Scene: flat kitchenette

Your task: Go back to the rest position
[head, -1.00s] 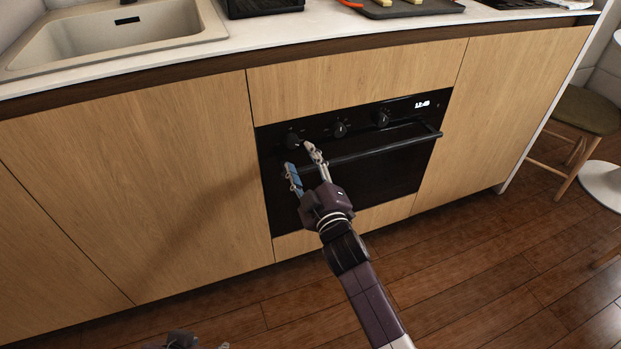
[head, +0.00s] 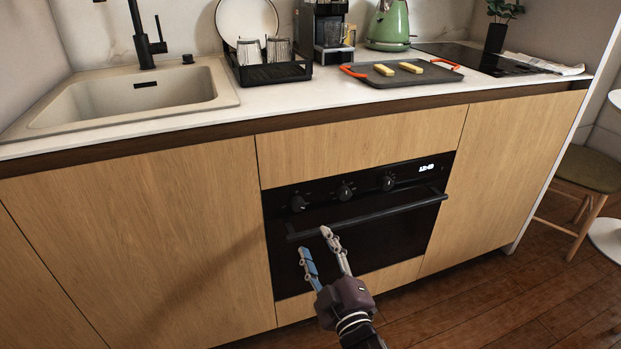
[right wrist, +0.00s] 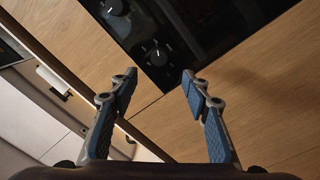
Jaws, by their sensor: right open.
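My right gripper (head: 316,256) is open and empty in the head view, in front of the oven (head: 350,225) and below its handle (head: 368,215). In the right wrist view, its two blue-padded fingers (right wrist: 160,88) stand apart with nothing between them. Beyond them are the black oven panel and its knobs (right wrist: 158,54). The fingers appear clear of the knobs and handle. My left gripper is not in view.
The counter (head: 330,98) runs above the oven, with a sink (head: 130,98), a black dish rack (head: 270,73), a tray (head: 400,76) with two yellow pieces and a green kettle (head: 388,25). A stool (head: 585,170) stands at the right. The floor (head: 480,300) at the lower right is clear.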

